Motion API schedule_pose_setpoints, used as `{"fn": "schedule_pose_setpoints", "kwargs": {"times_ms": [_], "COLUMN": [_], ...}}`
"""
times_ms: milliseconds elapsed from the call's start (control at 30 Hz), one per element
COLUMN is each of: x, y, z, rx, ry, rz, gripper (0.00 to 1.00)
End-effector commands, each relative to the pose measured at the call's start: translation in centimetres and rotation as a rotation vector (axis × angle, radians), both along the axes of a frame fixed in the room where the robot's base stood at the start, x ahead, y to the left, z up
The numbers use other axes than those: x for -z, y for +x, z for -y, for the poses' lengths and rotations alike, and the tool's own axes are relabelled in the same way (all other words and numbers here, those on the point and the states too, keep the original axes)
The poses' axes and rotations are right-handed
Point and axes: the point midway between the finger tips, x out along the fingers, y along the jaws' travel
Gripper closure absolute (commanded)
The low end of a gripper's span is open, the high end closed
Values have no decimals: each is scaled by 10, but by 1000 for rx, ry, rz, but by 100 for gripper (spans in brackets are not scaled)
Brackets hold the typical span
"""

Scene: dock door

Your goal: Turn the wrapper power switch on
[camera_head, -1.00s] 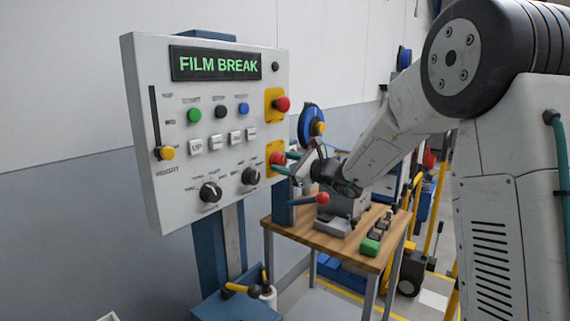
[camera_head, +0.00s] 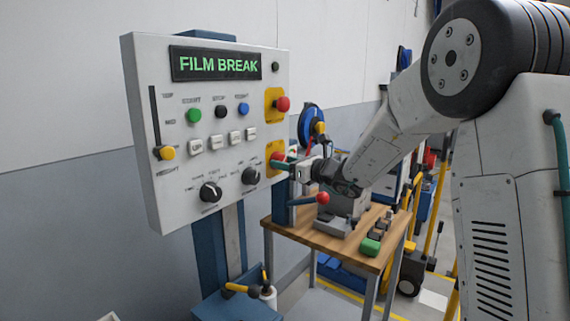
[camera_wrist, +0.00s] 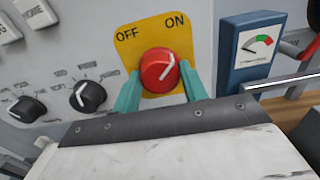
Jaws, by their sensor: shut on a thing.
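The wrapper power switch is a red round knob (camera_wrist: 160,68) with a white pointer line. It sits on a yellow plate (camera_wrist: 128,62) marked OFF at left and ON at right. The pointer line slants up and right, on the ON side. My gripper (camera_wrist: 160,80) has one teal finger on each side of the knob and is shut on it. In the head view my gripper (camera_head: 287,162) reaches the lower yellow plate from the right and partly covers the red knob (camera_head: 276,157). The panel (camera_head: 150,200) display reads FILM BREAK.
A red button (camera_head: 283,104) on another yellow plate is above the switch. Two black dials (camera_head: 210,192) sit lower on the panel. A blue gauge box (camera_wrist: 232,68) stands close right of my gripper. A wooden bench (camera_head: 345,258) is at right below my arm.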

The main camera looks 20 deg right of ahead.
Motion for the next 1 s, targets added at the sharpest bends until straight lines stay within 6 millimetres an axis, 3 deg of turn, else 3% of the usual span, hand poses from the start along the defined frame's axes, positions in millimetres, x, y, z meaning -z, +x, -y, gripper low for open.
{"fn": "schedule_pose_setpoints", "kwargs": {"times_ms": [300,333,400,767,1000], "x": [0,0,0,0,0], "y": [0,0,0,-5,-36], "z": [0,0,0,4,28], "rx": [0,0,0,2,3], "ry": [2,2,2,1,1], "rz": [-1,-1,-1,-1,0], "gripper": [80,51,35,35,35]}}
